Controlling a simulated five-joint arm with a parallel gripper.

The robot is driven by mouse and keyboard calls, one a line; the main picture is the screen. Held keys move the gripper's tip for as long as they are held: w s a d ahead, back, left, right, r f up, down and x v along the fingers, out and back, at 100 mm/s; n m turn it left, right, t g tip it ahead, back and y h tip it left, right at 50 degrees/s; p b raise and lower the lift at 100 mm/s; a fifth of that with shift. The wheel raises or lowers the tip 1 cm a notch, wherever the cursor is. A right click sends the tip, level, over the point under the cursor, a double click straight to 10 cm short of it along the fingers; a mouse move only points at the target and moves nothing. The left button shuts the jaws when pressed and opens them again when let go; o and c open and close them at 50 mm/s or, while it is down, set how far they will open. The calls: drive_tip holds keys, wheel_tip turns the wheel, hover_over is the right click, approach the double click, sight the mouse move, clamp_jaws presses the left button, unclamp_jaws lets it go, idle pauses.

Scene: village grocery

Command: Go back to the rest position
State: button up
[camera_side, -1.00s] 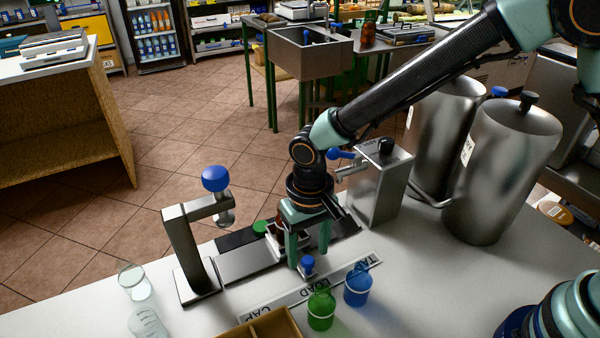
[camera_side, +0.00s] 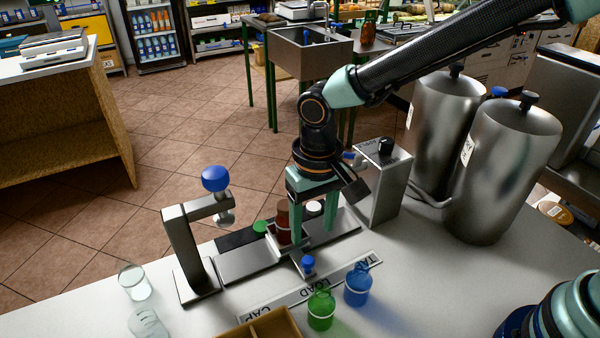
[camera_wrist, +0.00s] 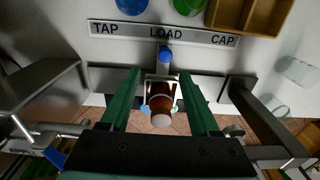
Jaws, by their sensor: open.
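My gripper (camera_side: 312,228) points down above the metal slide at the middle of the bench. Its two green fingers are apart with nothing pinched between them. In the wrist view the open fingers of my gripper (camera_wrist: 159,76) straddle the view of a red-brown bottle (camera_wrist: 160,97) with a pale round top. The bottle (camera_side: 283,220) stands in the carriage on the slide (camera_side: 245,262), beside the left finger in the side view and partly hidden by it. A blue knob (camera_side: 308,263) sits at the carriage's front.
A press with a blue knob (camera_side: 214,180) stands left and a metal tap box (camera_side: 383,185) right. Two steel urns (camera_side: 500,170) stand farther right. Green (camera_side: 321,310) and blue (camera_side: 358,287) cups, a wooden tray (camera_side: 262,328) and glasses (camera_side: 134,282) are in front.

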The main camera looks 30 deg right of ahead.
drive_tip(key=d+r+t, duration=0.2)
drive_tip(key=d+r, duration=0.8)
drive_tip(key=d, duration=0.2)
drive_tip(key=s+d+r+t, duration=0.3)
drive_tip(key=s+d, duration=0.3)
drive_tip(key=d, duration=0.6)
drive_tip(key=shift+s+r, duration=0.15)
drive_tip(key=shift+r, duration=0.25)
